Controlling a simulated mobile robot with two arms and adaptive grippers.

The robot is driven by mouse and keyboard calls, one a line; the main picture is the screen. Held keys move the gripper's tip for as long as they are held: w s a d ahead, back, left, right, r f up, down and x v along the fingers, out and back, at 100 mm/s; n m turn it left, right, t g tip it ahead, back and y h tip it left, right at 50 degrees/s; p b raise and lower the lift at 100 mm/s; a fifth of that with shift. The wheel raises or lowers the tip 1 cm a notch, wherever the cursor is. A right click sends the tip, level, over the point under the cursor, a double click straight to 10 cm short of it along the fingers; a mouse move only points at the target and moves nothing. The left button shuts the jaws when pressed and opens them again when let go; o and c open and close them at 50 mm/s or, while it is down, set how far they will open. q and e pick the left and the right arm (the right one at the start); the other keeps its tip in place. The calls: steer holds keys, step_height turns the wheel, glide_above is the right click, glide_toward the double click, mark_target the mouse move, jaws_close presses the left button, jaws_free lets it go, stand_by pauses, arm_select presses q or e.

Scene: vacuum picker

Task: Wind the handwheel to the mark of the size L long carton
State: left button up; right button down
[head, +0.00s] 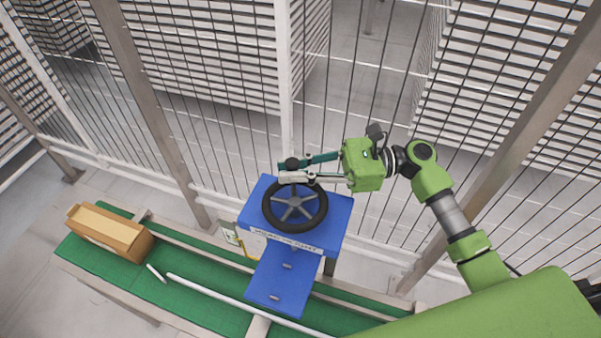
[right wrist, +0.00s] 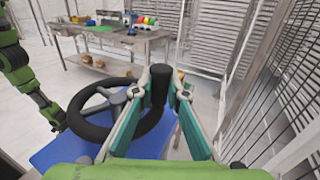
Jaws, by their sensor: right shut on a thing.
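The black handwheel (head: 268,207) lies on top of a blue stand (head: 334,222), beside a green conveyor. It also shows in the right wrist view (right wrist: 87,132). My right gripper (head: 287,171) comes in from the right over the wheel's far rim. Its fingers are shut on the upright dark knob (right wrist: 160,84) of the wheel. A white label strip (head: 284,241) with dark lettering runs along the stand's front edge; I cannot read a size mark. Part of another green arm of mine shows at the left of the right wrist view, its fingers unclear.
A brown carton (head: 108,232) sits on the green conveyor (head: 205,300) at the left. A white rod (head: 220,297) runs along the belt. Wire fencing (head: 235,150) stands close behind the stand. A workbench (right wrist: 110,38) with coloured items stands farther off.

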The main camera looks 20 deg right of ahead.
steer(key=n+g, duration=0.1)
steer(key=a+n+g+b, duration=0.1)
steer(key=g, duration=0.1)
steer(key=n+g, duration=0.1)
steer(key=g, duration=0.1)
steer(key=shift+w+a, duration=0.1)
steer(key=shift+a, duration=0.15)
steer(key=shift+a+n+g+b, duration=0.35)
steer(key=shift+n+g+b, duration=0.25)
steer(key=shift+n+g, duration=0.45)
steer(key=shift+a+g, duration=0.1)
steer(key=shift+g, duration=0.25)
steer(key=c, duration=2)
jaws_free()
steer(key=shift+s, duration=0.2)
steer(key=shift+r, duration=0.1)
step_height(320, 180, up, 10)
steer(key=shift+f, duration=0.1)
